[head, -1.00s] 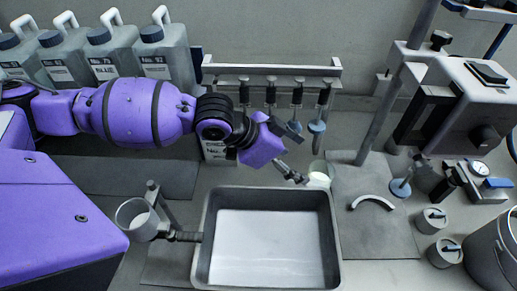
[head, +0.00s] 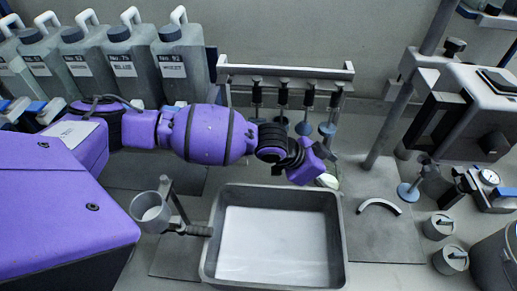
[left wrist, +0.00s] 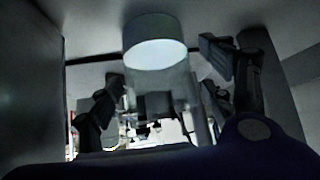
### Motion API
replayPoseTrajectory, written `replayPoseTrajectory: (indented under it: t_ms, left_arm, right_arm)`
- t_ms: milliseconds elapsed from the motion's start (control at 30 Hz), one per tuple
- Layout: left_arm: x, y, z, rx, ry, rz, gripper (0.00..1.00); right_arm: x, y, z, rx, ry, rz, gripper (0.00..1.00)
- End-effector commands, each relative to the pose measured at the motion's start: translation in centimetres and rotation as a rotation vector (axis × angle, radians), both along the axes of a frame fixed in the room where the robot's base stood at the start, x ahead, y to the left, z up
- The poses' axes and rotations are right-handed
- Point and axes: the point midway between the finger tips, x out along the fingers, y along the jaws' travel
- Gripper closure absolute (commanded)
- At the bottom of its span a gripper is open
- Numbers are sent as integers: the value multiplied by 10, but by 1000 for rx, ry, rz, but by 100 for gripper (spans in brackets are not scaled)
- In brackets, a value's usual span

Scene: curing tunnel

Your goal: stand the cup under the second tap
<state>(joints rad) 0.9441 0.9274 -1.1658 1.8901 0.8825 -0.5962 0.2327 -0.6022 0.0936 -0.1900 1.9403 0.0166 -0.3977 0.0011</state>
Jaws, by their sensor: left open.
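The cup (head: 328,181), small and pale with a whitish top, stands just behind the tray's back right corner. My purple wrist partly covers it in the head view. The left wrist view shows it as a pale cylinder (left wrist: 155,60). My left gripper (left wrist: 163,70) is open, with one finger on each side of the cup in that view; I cannot tell whether they touch it. In the head view its fingertips are hidden behind the wrist. Several taps (head: 282,97) hang in a row from a rail behind the arm. My right gripper is not in view.
A grey tray (head: 213,255) lies in front of the arm. A round vessel (head: 150,208) on a bracket is at its left. Large canisters (head: 180,62) line the back left. A curved grey piece (head: 380,205), small pots (head: 437,227) and a machine (head: 472,95) are at the right.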

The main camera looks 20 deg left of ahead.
Motion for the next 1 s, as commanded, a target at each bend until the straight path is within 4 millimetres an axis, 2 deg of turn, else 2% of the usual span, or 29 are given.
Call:
replayPoseTrajectory:
  t_ms: [133, 167, 567, 1000]
  left_arm:
    - [1, 0, 2, 0, -4, -1, 26]
    - [1, 0, 2, 0, -4, -1, 29]
    - [1, 0, 3, -1, -5, -1, 81]
    - [2, 0, 9, -1, -6, -1, 82]
  right_arm:
    - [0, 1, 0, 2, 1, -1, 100]
    - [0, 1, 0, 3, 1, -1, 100]
    - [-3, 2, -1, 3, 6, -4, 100]
    - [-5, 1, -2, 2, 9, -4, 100]
